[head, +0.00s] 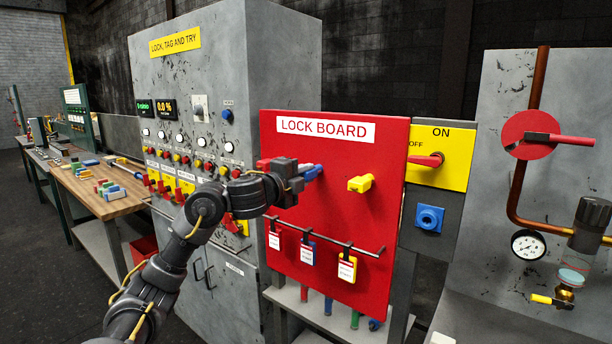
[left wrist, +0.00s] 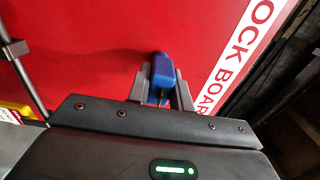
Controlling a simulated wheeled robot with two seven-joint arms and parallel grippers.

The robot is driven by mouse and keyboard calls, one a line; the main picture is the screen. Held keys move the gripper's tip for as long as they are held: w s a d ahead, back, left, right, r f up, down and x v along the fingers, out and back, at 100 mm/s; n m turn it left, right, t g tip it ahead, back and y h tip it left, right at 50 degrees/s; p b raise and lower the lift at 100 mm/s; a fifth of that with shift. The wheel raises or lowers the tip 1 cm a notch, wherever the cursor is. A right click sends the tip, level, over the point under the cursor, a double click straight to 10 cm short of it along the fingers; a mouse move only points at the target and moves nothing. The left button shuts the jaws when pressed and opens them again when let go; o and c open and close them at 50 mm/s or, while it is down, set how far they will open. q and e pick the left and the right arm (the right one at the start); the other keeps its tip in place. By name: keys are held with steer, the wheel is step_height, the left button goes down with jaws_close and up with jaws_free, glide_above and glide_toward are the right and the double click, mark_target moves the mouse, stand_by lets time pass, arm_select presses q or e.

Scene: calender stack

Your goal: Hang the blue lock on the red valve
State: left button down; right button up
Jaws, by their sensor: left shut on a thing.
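The blue lock (head: 314,172) is at the upper part of the red lock board (head: 390,150). My left gripper (head: 299,172) is shut on it, with the arm reaching in from the left. In the left wrist view the blue lock (left wrist: 161,72) sits between the two grey fingers (left wrist: 160,88), close against the red board face. Whether it still hangs on a peg is hidden. The red valve (head: 560,138), a red handle over a round red plate on a copper pipe, is at the far right, well away from the gripper. My right gripper is not in view.
A yellow lock (head: 361,183) is right of the blue one; a red lock (head: 263,164) is partly visible at left. Tags hang from a rail (head: 330,243) low on the board. A yellow switch box (head: 440,155) and a pressure gauge (head: 528,244) stand toward the valve.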

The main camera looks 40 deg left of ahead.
arm_select(q)
steer(key=shift+s+p, duration=0.55)
steer(key=shift+s, duration=1.55)
steer(key=shift+d, duration=0.1)
steer(key=s+d+f+m+g+h, duration=0.2)
steer(key=d+f+m+h, duration=0.2)
steer(key=d+f+h, duration=0.3)
steer(key=s+d+f+m+g+h, duration=0.25)
steer(key=d+f+m+h, duration=0.2)
steer(key=d, duration=0.45)
steer(key=s+d+f+m+g+h, duration=0.1)
steer(key=s+d+f, duration=0.3)
steer(key=f, duration=0.4)
steer(key=s+d+f+m+g+h, duration=0.1)
steer(key=s+d+f+g+h, duration=0.1)
steer(key=s+f, duration=0.3)
step_height(320, 180, down, 4)
steer(key=shift+s+d+r+m+h, duration=0.2)
steer(key=shift+s+d+m+h, duration=0.2)
steer(key=shift+d, duration=0.45)
